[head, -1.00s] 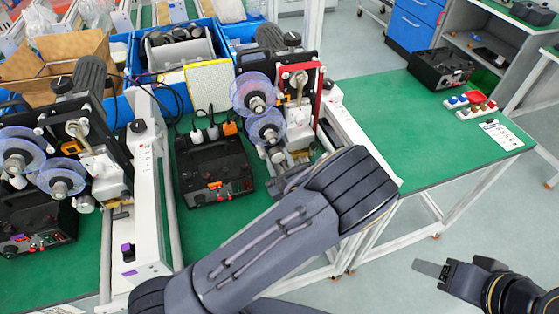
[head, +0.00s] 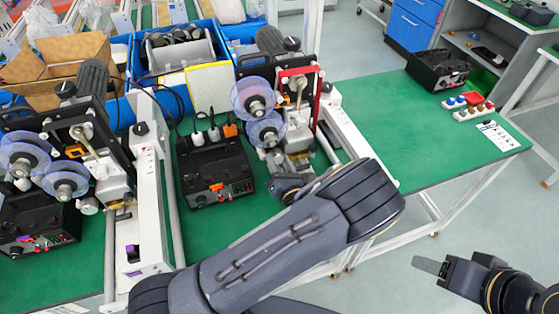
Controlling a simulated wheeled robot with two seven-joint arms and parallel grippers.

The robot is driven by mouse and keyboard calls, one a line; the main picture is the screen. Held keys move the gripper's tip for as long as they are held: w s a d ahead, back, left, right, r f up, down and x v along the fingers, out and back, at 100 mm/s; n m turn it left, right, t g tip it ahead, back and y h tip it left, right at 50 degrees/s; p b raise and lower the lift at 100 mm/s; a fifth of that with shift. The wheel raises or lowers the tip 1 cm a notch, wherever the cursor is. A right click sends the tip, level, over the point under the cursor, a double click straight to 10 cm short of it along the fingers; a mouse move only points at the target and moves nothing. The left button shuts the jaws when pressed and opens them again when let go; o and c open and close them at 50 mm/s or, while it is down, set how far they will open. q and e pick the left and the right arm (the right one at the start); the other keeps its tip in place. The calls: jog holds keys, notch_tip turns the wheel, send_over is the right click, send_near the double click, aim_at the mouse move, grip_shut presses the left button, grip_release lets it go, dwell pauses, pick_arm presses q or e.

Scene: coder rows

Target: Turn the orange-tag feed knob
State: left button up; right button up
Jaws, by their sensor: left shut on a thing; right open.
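The middle machine (head: 300,95) has a red bracket and two clear purple reels. My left gripper (head: 288,183) is at the low front of this machine, right of the box. It is shut on the feed knob, which the gripper and my forearm hide, so its angle cannot be read. My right gripper (head: 432,266) is open and empty over the floor at the lower right, apart from the table.
A similar machine (head: 85,140) with a white rail (head: 148,210) stands at the left. Blue bins (head: 150,100) and a cardboard box (head: 55,60) are behind. The green table (head: 400,125) is clear to the right, up to a block of coloured buttons (head: 470,110).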

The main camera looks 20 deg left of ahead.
pick_arm(q)
jog(key=shift+m+p, duration=0.3)
jog(key=shift+m, duration=0.9)
jog(key=o, duration=1)
jog(key=shift+c, duration=0.2)
jog(key=b+v, duration=0.2)
jog(key=v, duration=0.5)
jog(key=shift+w+f, duration=0.1)
jog(key=shift+s+d, duration=0.25)
jog(key=shift+s, duration=0.2)
